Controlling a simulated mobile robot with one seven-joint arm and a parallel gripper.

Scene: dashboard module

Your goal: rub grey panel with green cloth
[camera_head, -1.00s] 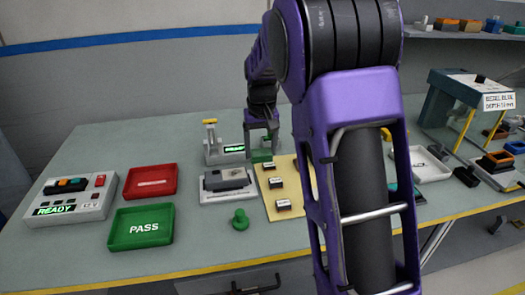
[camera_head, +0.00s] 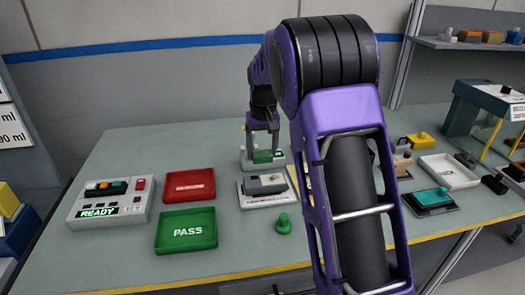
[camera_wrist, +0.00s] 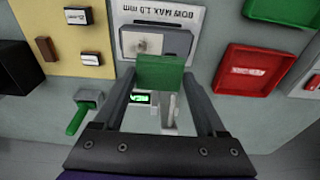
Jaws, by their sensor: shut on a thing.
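My gripper (camera_head: 262,133) is shut on a green cloth (camera_head: 262,157). In the wrist view the cloth (camera_wrist: 160,72) is a small flat green piece between the fingertips. The grey panel (camera_head: 267,185) lies on a white labelled fixture (camera_head: 284,199), in front of my gripper in the head view. In the wrist view the panel (camera_wrist: 155,40) is just beyond the cloth, which appears to overlap the near edge of the fixture. I cannot tell whether the cloth touches anything.
A gauge stand (camera_head: 247,160) with a green display is under my gripper. A red tray (camera_head: 188,185) and a green PASS tray (camera_head: 187,230) stand to the left, near a READY box (camera_head: 110,203). My arm hides part of the right side.

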